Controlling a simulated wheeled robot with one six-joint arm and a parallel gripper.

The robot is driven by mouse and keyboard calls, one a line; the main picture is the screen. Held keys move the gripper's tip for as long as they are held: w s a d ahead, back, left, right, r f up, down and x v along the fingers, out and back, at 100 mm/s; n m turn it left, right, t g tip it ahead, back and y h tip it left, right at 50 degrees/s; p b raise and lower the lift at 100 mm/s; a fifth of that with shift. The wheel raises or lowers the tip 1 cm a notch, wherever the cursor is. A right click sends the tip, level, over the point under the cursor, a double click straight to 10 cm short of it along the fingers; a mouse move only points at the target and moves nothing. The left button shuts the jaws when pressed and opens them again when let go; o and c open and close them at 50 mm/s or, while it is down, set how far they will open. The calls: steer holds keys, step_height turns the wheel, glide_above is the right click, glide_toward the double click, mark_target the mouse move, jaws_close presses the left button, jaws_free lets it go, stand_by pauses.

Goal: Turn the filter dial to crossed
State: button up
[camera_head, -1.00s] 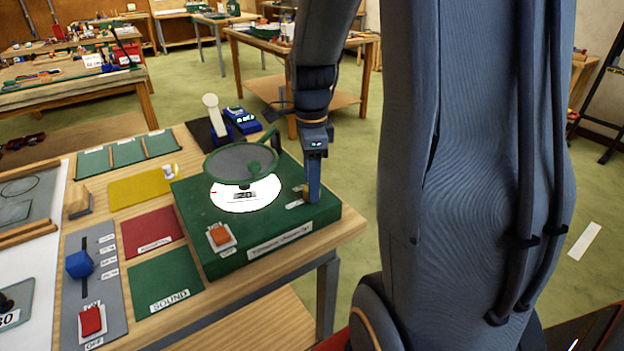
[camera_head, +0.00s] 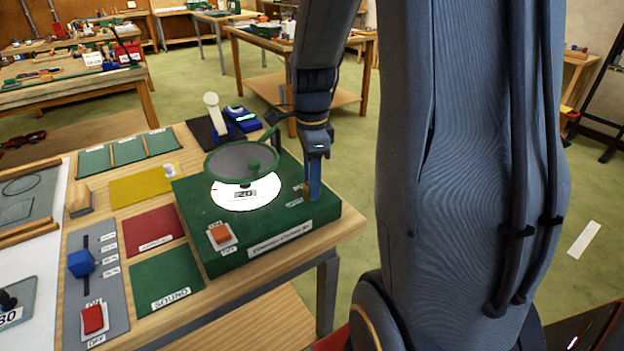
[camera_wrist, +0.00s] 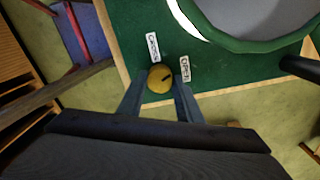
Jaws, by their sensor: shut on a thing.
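The filter dial (camera_wrist: 160,77) is a round brass-yellow knob with a dark pointer line, on the green box (camera_head: 207,258). In the wrist view my gripper (camera_wrist: 160,88) has its two blue fingers on either side of the dial, shut on it. The dark line on the knob slants toward the upper right, toward the lower end of the white label at right (camera_wrist: 185,69). Another white label (camera_wrist: 152,47) stands at the upper left of the dial. In the head view my gripper (camera_head: 313,190) reaches down at the box's right corner and mostly hides the dial.
A round green-rimmed filter disc (camera_head: 240,160) stands over the lit white circle (camera_head: 232,198) on the box, close to the fingers. An orange switch (camera_head: 221,234) is at the front left of the box. Coloured mats and a blue slider (camera_head: 81,263) lie further left.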

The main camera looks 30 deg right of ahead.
steer(key=n+p, duration=0.3)
steer(key=n, duration=0.3)
steer(key=shift+r+n, duration=0.1)
steer(key=shift+n, duration=0.2)
steer(key=n+p, duration=0.2)
steer(key=n, duration=0.4)
stand_by(0.3)
steer(key=o, duration=1)
steer(key=shift+o, duration=0.2)
steer(key=shift+r+b, duration=0.8)
steer(key=shift+r, duration=3.05)
